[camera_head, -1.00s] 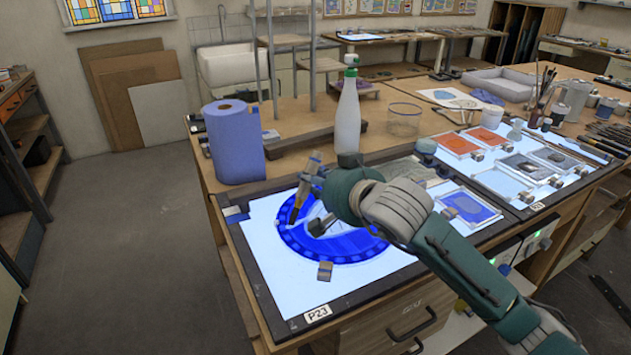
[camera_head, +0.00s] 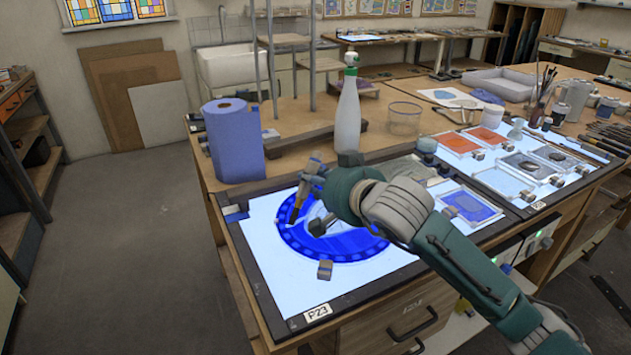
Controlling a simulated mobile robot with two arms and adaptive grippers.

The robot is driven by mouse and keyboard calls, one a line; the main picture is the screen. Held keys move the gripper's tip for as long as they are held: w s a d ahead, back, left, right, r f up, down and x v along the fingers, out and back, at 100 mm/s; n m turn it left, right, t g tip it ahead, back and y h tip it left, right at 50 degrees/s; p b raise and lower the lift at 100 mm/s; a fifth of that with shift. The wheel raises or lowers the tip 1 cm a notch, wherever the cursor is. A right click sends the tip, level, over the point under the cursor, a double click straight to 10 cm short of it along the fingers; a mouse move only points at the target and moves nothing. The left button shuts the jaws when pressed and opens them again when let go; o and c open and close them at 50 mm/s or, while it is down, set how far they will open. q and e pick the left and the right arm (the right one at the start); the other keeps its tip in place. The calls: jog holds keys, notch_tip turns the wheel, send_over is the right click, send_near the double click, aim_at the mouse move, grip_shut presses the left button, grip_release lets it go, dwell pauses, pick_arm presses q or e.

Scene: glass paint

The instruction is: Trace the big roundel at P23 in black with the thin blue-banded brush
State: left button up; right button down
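The big roundel (camera_head: 345,248), a blue glass disc with a darker segmented rim, lies on the lit panel (camera_head: 262,262) beside the P23 label (camera_head: 317,312). My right arm reaches over it from the right and hides part of its upper right. My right gripper (camera_head: 312,190) is shut on a thin brush (camera_head: 297,205), with its tip pointing down over the roundel's upper left rim. I cannot tell whether the tip touches the glass. The brush's band colour and any black line are too small to make out. My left gripper is not in view.
A small grey block (camera_head: 325,270) sits at the roundel's front edge. Lit panels with coloured glass (camera_head: 458,142) lie to the right.

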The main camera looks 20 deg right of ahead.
jog(key=shift+w+d+f+b, duration=0.1)
jog(key=shift+w+d+b, duration=0.15)
jog(key=shift+d, duration=0.2)
jog(key=shift+w+d+f+b, duration=0.1)
jog(key=shift+w+d+b, duration=0.1)
jog(key=shift+d, duration=0.25)
jog(key=shift+d+r, duration=0.1)
jog(key=shift+d, duration=0.25)
jog(key=shift+w+d, duration=0.1)
jog(key=shift+w+d+b, duration=0.2)
jog(key=shift+d+b, duration=0.1)
jog(key=shift+d, duration=0.25)
jog(key=shift+w+d+b, duration=0.2)
jog(key=shift+d+b, duration=0.1)
jog(key=shift+d, duration=0.25)
jog(key=shift+w+d+r, duration=0.15)
jog(key=shift+w+d, duration=0.75)
jog(key=shift+w, duration=0.2)
jog(key=shift+w+d+b, duration=0.5)
jog(key=shift+w+d, duration=0.25)
jog(key=shift+d, duration=0.2)
jog(key=shift+d, duration=0.1)
